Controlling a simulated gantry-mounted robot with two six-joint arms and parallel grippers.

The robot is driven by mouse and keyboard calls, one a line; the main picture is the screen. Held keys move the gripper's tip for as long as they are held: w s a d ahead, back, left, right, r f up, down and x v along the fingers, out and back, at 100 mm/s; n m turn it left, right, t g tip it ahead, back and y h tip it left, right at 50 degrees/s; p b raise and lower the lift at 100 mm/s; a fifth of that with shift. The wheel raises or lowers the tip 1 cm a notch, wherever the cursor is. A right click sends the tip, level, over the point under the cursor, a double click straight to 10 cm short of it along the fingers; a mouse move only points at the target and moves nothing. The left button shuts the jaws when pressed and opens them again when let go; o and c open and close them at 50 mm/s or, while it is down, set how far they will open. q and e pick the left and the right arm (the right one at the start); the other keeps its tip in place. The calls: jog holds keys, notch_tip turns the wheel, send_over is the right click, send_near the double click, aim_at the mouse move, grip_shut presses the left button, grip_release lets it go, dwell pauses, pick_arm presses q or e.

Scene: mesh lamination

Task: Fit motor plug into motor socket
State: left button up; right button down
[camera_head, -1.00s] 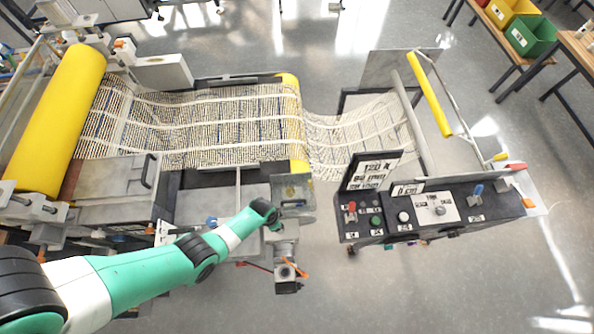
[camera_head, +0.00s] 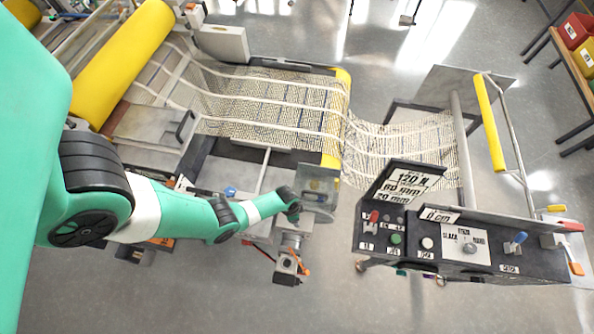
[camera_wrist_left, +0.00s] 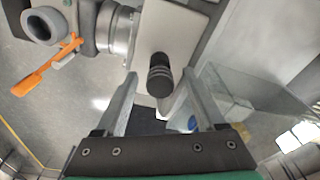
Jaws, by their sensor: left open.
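My left gripper (camera_wrist_left: 160,78) is open, its two fingers on either side of a black ribbed cylinder (camera_wrist_left: 160,78) that sticks out from a pale block. I cannot tell whether it is the plug or a knob, or whether the fingers touch it. In the head view my left gripper (camera_head: 291,208) is beside the grey metal plate and above the motor unit (camera_head: 287,264), its fingers too small to make out. The motor unit has an orange lever, also in the wrist view (camera_wrist_left: 45,70), beside a grey ring opening (camera_wrist_left: 42,26), perhaps the motor socket. My right gripper is not in view.
A black control panel (camera_head: 470,247) with knobs and labels stands to the right. Patterned mesh (camera_head: 270,105) runs from a yellow roller (camera_head: 125,60) across the machine. A clear plate (camera_wrist_left: 240,90) is right of the fingers. Open floor (camera_head: 330,300) lies in front.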

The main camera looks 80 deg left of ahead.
pick_arm(q)
grip_shut()
dwell(0.3)
dwell(0.3)
